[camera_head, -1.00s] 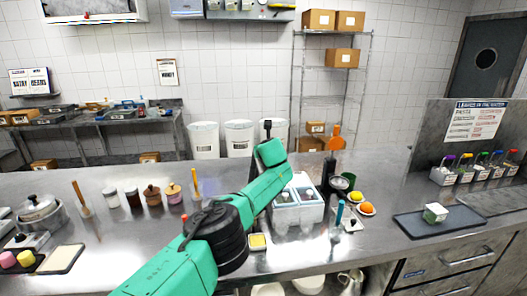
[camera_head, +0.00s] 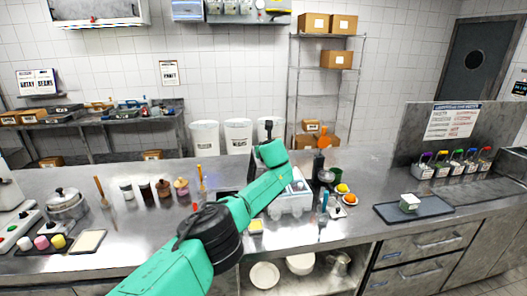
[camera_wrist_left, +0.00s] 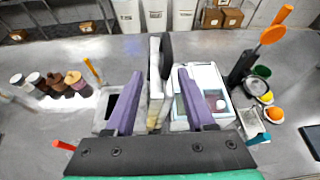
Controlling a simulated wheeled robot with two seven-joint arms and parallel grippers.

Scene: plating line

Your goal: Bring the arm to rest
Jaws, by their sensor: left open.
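My left arm, in green and black, reaches from the bottom left of the head view over the steel counter (camera_head: 150,225). Its gripper is mostly hidden behind the arm there. In the wrist view my left gripper (camera_wrist_left: 160,73) has two purple fingers spread wide apart. The fingers appear over a white container with compartments (camera_wrist_left: 208,85). Upright thin white and dark pieces (camera_wrist_left: 156,85) show between the fingers; I cannot tell their distance. Nothing is seen gripped. The white container also shows behind the arm in the head view (camera_head: 297,199). My right gripper is not in view.
Jars (camera_head: 162,188) stand left of the arm. A pot (camera_head: 66,203) and a tray of coloured pieces stand farther left. A dark bottle (camera_head: 318,165) and round orange and yellow items (camera_head: 343,188) are right of the container. A dark tray (camera_head: 385,210) bears a small white-green cup (camera_head: 409,202).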

